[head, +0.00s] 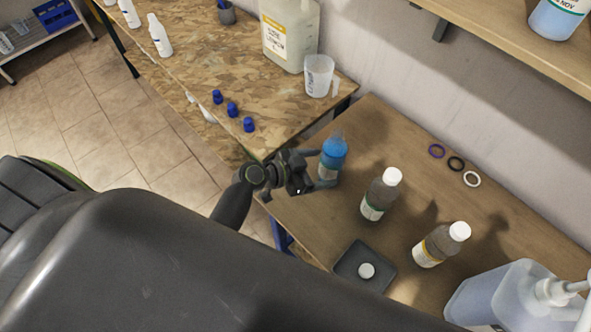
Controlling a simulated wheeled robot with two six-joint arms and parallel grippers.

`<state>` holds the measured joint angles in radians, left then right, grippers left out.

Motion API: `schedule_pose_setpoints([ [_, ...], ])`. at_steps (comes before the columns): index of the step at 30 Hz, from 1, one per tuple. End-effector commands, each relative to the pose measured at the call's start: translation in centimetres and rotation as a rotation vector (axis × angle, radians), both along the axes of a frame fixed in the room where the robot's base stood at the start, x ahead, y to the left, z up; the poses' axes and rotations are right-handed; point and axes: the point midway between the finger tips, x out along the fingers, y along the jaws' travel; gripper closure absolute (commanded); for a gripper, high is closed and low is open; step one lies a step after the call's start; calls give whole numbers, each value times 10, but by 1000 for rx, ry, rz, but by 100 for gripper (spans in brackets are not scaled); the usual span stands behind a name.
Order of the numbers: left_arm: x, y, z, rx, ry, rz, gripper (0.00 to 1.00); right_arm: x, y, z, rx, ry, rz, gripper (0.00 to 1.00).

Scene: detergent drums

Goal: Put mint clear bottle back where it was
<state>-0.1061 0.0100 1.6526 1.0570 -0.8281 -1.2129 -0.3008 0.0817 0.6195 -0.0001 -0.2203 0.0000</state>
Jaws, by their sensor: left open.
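A small blue bottle (334,151) with a clear top and a pale label stands upright on the brown wooden table, near its back left corner. I take it for the mint clear bottle, but its label is too small to read. My left gripper (312,172) is at the bottle's left side with its jaws open. It partly overlaps the bottle's lower part, and I cannot tell whether the fingers touch it. My right gripper is out of view.
Two brown bottles with white caps (380,195) (440,244) stand to the right. A dark tray (356,257) holds a white cap. Rings (455,163) lie behind. A large pump container (510,291) is front right. A chipboard table (190,64) holds a jug and blue caps.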

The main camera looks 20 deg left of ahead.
Motion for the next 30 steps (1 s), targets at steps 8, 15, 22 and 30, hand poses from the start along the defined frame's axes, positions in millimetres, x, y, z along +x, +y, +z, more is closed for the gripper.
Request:
schedule_pose_setpoints([
  [8,-35,32,16,4,-1,-1,19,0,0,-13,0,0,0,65],
  [15,-52,48,28,3,-1,-1,19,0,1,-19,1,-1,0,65],
  [22,-56,50,32,-1,1,-2,19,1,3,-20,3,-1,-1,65],
  [30,-56,50,31,0,0,-1,19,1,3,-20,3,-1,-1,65],
])
